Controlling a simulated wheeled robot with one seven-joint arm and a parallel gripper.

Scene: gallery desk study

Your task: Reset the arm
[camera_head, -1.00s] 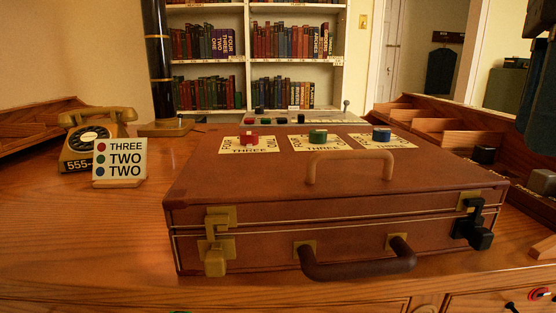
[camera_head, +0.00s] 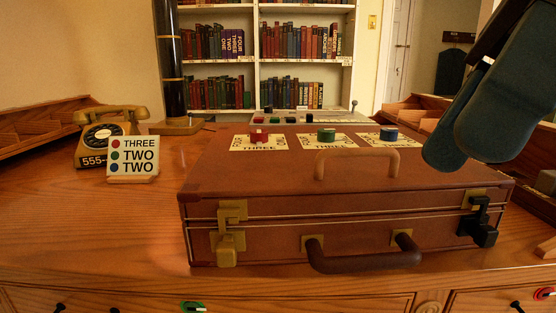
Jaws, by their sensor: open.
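My gripper (camera_head: 470,140) hangs at the upper right, close to the camera. Its two dark, rounded fingers point down and left, with nothing visible between them. It appears in front of and above the right part of the brown case (camera_head: 240,177), apart from it as far as I can tell. The rest of my arm is cut off by the picture's edge.
The case stands on the wooden desk (camera_head: 80,215), with a brass left latch (camera_head: 230,235) and a dark right latch (camera_head: 482,222). Red (camera_head: 259,136), green (camera_head: 326,135) and blue (camera_head: 389,134) pieces sit on its lid cards. A sign (camera_head: 133,158) and telephone (camera_head: 103,135) stand left.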

